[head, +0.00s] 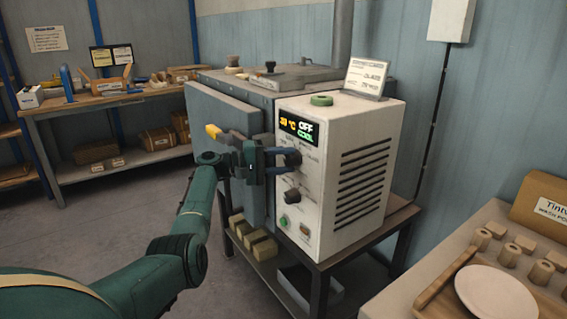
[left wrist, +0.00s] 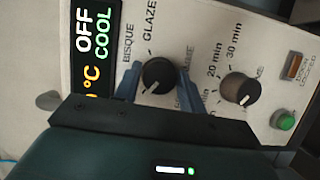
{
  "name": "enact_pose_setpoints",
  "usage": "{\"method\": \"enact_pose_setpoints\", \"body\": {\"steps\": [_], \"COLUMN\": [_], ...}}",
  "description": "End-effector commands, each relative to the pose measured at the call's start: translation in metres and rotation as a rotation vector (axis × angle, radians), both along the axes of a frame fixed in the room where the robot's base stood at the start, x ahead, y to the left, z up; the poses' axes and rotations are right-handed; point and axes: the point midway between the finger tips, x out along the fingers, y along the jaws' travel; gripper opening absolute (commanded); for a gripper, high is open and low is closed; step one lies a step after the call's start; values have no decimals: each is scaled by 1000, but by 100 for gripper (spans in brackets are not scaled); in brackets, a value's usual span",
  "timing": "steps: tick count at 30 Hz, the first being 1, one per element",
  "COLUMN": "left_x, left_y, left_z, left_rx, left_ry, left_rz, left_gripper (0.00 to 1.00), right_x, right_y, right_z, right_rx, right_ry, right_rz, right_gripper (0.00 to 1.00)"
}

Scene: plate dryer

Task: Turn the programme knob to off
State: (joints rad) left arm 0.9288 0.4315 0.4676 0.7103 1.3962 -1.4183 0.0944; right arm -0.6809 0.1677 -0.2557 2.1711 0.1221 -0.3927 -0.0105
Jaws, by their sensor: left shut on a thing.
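The programme knob (left wrist: 158,76) is black and round, with BISQUE and GLAZE printed around it; its white mark points to the lower left in the left wrist view. My left gripper (head: 288,158) is shut on it, with blue fingers on either side of the knob. In the head view the fingers partly cover this upper knob. The display (head: 298,129) on the white control box (head: 345,118) reads 39 °C, OFF and COOL; OFF and COOL also show in the left wrist view (left wrist: 93,50). My right gripper is not in view.
A second knob (left wrist: 239,89) with minute labels sits below the programme knob, near a green button (left wrist: 287,121) and an amber switch (left wrist: 293,66). A plate (head: 495,292) lies at lower right.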

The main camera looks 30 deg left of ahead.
Motion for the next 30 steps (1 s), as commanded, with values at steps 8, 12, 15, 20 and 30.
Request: {"method": "enact_pose_setpoints", "body": {"steps": [8,12,15,20,30], "left_x": [0,0,0,0,0], "left_y": [-1,-1,-1,-1,0], "left_z": [0,0,0,0,0], "left_rx": [-51,-56,-56,-55,-52], "left_ry": [20,22,22,23,21], "left_rz": [0,0,0,0,0], "left_gripper": [18,18,18,18,62], "right_x": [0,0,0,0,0], "right_y": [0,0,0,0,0], "right_z": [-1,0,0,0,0], "right_rx": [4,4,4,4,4], "right_ry": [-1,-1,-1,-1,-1], "right_rz": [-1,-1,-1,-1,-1], "right_gripper": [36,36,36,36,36]}}
